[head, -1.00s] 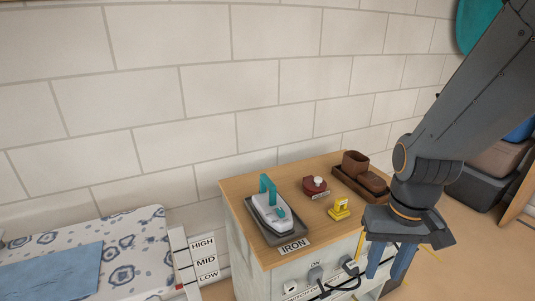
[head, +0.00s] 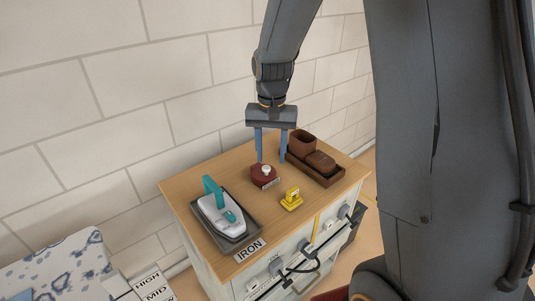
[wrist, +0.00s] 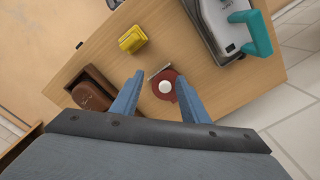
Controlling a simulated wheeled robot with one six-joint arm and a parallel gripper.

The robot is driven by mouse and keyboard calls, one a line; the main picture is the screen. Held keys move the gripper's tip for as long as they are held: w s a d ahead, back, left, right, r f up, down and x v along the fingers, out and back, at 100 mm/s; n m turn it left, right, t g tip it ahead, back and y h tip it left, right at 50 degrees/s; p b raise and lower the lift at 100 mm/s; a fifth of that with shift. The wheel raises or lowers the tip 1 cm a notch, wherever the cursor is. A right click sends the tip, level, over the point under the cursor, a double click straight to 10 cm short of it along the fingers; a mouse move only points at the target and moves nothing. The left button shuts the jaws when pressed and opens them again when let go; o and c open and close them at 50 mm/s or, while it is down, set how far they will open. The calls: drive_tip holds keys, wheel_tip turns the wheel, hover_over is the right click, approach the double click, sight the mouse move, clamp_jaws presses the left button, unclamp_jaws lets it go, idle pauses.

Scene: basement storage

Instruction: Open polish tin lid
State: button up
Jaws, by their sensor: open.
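The polish tin (head: 263,178) is a small round dark red tin with a white knob (head: 266,169) on its lid, standing on the wooden cabinet top. A small label plate is at its front edge. The lid appears to be on the tin. My gripper (head: 270,160) points down just above and behind the tin, with its two blue fingers apart and nothing between them in its grasp. In the wrist view the tin (wrist: 164,91) shows between the two open fingers (wrist: 160,88), the white knob facing the camera.
An iron (head: 220,213) with a teal handle rests on a grey tray at the left, labelled IRON. A yellow object (head: 291,198) sits in front of the tin.

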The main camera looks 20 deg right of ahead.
drive_tip(key=m+p, duration=0.1)
drive_tip(key=p, duration=0.1)
approach(267, 167)
drive_tip(key=shift+a+m, duration=0.1)
drive_tip(key=shift+m, duration=0.2)
drive_tip(key=shift+f+p, duration=0.75)
drive_tip(key=shift+f, duration=3.1)
drive_tip(key=shift+c, duration=0.3)
clamp_jaws()
